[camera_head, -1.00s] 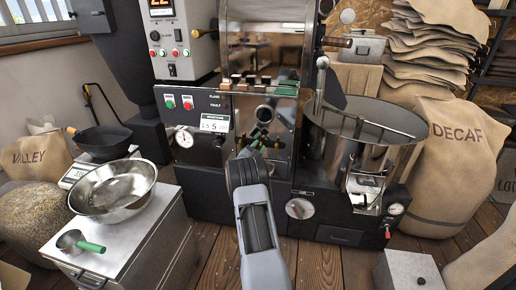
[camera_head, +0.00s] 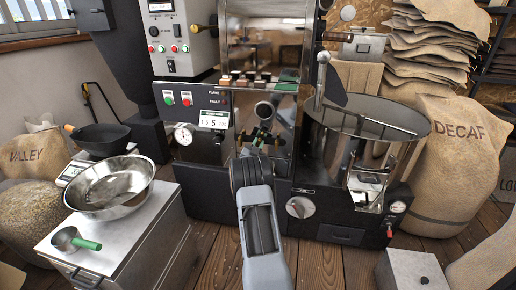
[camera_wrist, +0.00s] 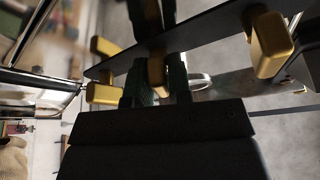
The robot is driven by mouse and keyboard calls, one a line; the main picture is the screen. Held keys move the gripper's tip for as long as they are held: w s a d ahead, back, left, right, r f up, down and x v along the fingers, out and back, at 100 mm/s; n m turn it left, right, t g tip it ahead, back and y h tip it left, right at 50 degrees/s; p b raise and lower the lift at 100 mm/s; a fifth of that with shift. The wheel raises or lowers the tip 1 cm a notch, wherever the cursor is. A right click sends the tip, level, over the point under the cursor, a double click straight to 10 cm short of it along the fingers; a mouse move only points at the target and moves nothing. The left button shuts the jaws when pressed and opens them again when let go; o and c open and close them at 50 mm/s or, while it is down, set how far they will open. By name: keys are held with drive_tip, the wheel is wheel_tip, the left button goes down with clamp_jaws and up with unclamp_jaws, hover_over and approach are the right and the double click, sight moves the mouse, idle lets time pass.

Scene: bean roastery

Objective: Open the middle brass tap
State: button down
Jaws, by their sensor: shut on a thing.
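In the wrist view, the middle brass tap (camera_wrist: 157,73) is a small gold block between the two dark fingers of my gripper (camera_wrist: 155,85). The gripper is shut on it, and the fingers hide part of the tap. Another brass tap (camera_wrist: 270,45) stands to the right, and one more (camera_wrist: 105,94) to the left. In the head view, my gripper (camera_head: 262,137) is up against the lower front of the roaster (camera_head: 284,105). The arm and fingers hide the taps there, so how far the middle one is turned cannot be told.
A steel drum (camera_head: 365,130) with a lever stands right of my gripper. A steel bowl (camera_head: 110,185) and a green-handled scoop (camera_head: 75,240) sit on a cabinet at the left. A DECAF sack (camera_head: 440,150) is at the far right. Wooden floor shows in front.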

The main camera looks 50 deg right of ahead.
drive_tip(key=shift+n+t+y+b, duration=0.3)
drive_tip(key=shift+n+t+b, duration=0.4)
drive_tip(key=shift+n, duration=0.95)
drive_tip(key=shift+n+t+y+b, duration=0.35)
drive_tip(key=shift+n+t, duration=0.65)
drive_tip(key=shift+n, duration=0.65)
drive_tip(key=c, duration=1.1)
unclamp_jaws()
drive_tip(key=p+v, duration=0.3)
drive_tip(key=v, duration=1)
drive_tip(key=shift+s+a+f, duration=0.15)
drive_tip(key=shift+s+a, duration=0.05)
drive_tip(key=shift+a, duration=0.15)
